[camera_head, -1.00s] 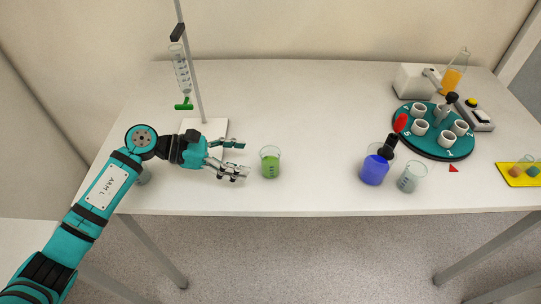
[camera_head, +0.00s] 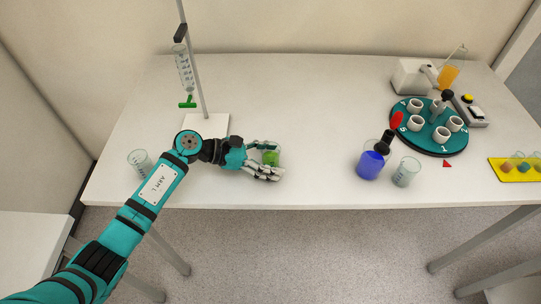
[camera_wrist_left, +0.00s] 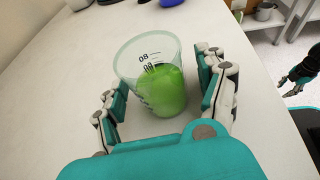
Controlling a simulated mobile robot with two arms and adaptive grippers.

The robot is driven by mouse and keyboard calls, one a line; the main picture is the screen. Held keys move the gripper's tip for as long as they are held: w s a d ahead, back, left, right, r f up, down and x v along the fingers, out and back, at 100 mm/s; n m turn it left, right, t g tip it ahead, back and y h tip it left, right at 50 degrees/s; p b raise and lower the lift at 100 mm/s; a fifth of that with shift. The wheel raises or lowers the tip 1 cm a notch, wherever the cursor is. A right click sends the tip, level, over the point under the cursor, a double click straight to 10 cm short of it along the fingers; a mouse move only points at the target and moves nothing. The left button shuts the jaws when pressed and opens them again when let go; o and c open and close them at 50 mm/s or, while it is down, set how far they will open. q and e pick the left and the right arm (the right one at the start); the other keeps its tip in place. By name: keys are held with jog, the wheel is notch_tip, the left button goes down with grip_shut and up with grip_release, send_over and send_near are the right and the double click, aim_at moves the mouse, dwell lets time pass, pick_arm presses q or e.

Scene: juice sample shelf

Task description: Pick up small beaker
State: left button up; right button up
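A small clear beaker with green liquid (camera_head: 270,158) stands upright near the front edge of the table, left of centre. It also shows in the left wrist view (camera_wrist_left: 157,85), with printed volume marks. My left gripper (camera_head: 265,160) is open around this beaker, one finger on each side. In the left wrist view (camera_wrist_left: 163,88) gaps show between the finger pads and the glass. Part of my right gripper (camera_wrist_left: 300,75) shows at the right edge of the left wrist view; its finger opening is unclear.
A stand (camera_head: 204,125) with a burette is behind my left arm. An empty-looking beaker (camera_head: 139,162) stands left of it. A blue-filled flask (camera_head: 369,165) and a clear beaker (camera_head: 405,172) stand right, near a teal carousel (camera_head: 455,144). The table between is clear.

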aim_at(266, 150)
pick_arm(q)
jog(key=c, duration=1.3)
jog(key=shift+o, duration=0.2)
jog(key=shift+r, duration=0.1)
jog(key=shift+r+b, duration=0.3)
jog(key=shift+r, duration=0.2)
notch_tip(266, 150, up, 2)
jog(key=shift+r+b, duration=0.2)
jog(key=shift+b, duration=0.4)
jog(key=s+r+b, duration=0.1)
jog(key=s+b, duration=0.1)
jog(key=s, duration=1.4)
jog(key=shift+d+r, duration=0.25)
jog(key=shift+d, duration=0.1)
